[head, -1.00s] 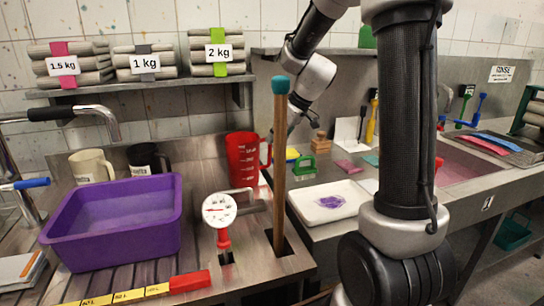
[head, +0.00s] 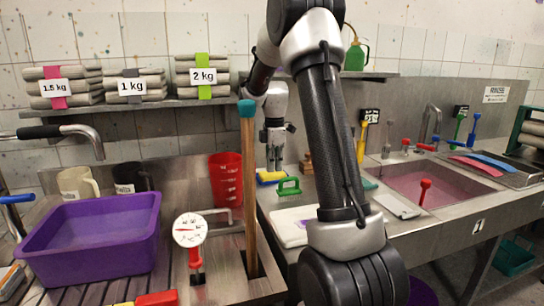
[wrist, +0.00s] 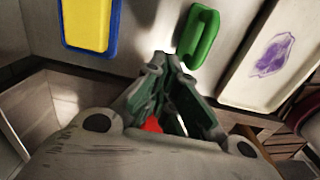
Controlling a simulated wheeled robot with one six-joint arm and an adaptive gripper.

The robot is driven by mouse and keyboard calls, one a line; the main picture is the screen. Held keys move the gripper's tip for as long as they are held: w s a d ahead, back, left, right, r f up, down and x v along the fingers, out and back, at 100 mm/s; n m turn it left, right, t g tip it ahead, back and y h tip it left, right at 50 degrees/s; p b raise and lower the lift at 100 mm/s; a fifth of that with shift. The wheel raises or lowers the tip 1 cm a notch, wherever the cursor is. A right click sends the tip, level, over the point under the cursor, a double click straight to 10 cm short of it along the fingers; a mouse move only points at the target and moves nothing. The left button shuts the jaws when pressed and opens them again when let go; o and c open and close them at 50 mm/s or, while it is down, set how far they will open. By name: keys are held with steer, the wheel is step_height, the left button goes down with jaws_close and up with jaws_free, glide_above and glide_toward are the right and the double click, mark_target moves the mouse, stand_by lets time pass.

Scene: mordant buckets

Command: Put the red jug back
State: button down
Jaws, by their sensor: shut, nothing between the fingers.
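The red jug (head: 226,180) with white measuring marks stands upright on the metal counter, behind and left of the wooden stick with a teal cap (head: 248,185). My gripper (head: 275,168) points down to the right of the jug, apart from it in the head view, above the yellow sponge or tray area. In the wrist view my gripper (wrist: 165,62) has its fingers drawn together with nothing held. A small red patch shows between the finger links there; I cannot tell what it is.
A purple basin (head: 90,240), a cream jug (head: 76,183) and a black jug (head: 130,178) stand left. A round dial (head: 189,230) is in front. A green-handled item (head: 289,186) and a white tray (head: 290,228) lie right. A shelf (head: 150,104) with labelled weights hangs above.

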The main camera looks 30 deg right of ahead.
step_height(320, 180, down, 4)
steer(key=shift+r, duration=0.1)
steer(key=a, duration=0.2)
steer(key=shift+w+a, duration=0.3)
steer(key=shift+w, duration=0.1)
steer(key=shift+w+a, duration=0.2)
steer(key=shift+a, duration=0.4)
steer(key=a, duration=0.2)
steer(key=w+a, duration=0.1)
steer(key=shift+w+a, duration=0.1)
steer(key=shift+a, duration=0.3)
steer(key=shift+d, duration=0.1)
